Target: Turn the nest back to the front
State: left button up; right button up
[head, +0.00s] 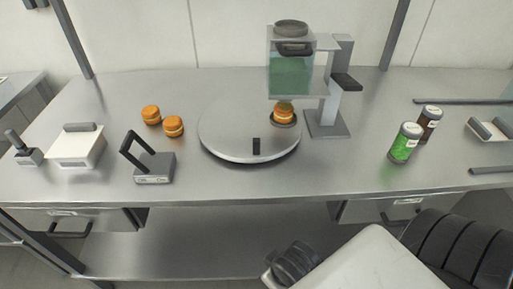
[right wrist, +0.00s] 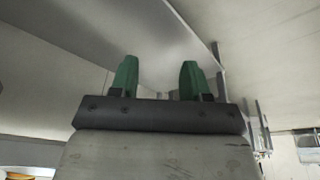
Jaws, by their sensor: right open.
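A round steel turntable (head: 235,135) sits in the middle of the bench. A dark round nest (head: 292,124) is on its right rear part, below the dispenser. An orange filled round (head: 283,113) sits in the nest. A small black tab (head: 256,147) shows on the turntable's front rim area. The dispenser (head: 290,75) has a clear tank of green contents and stands behind and right of the turntable. My right gripper (right wrist: 158,80) shows in the right wrist view with two green fingers apart and nothing between them. My left gripper is not in view.
Two orange rounds (head: 173,126) lie left of the turntable. A grey device with a black handle (head: 155,167) and a white lidded box (head: 76,148) stand further left. A green-labelled jar (head: 404,143) and a dark jar (head: 430,120) stand right. The bench front right of the turntable is clear.

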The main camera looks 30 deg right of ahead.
jog(key=w+r+t, duration=0.3)
jog(key=w+r, duration=0.1)
jog(key=w+r+t, duration=0.3)
jog(key=w+r, duration=0.1)
jog(key=w, duration=0.1)
jog(key=w+r+t+h, duration=0.1)
jog(key=w+r+t, duration=0.1)
jog(key=w+r, duration=0.2)
jog(key=shift+w+d+r+n+t, duration=0.3)
jog(key=shift+w+d+r+t, duration=0.1)
jog(key=shift+w, duration=0.15)
jog(key=w+r+t, duration=0.1)
jog(key=r, duration=0.1)
jog(key=w+a+r+n+t, duration=0.1)
jog(key=w+r, duration=0.1)
jog(key=w+r+t, duration=0.2)
jog(key=shift+a+n+y, duration=0.3)
jog(key=shift+y, duration=0.1)
jog(key=w+a+r+n+y, duration=0.4)
jog(key=a+r+n+y, duration=0.75)
jog(key=n+y, duration=0.55)
jog(key=n+g+h, duration=0.8)
jog(key=g+h, duration=0.8)
jog(key=h, duration=0.1)
send_over(257, 139)
notch_tip(257, 139, down, 3)
jog(key=shift+f, duration=0.2)
notch_tip(257, 139, down, 11)
jog(key=shift+r+p, duration=0.15)
jog(key=shift+p, duration=0.4)
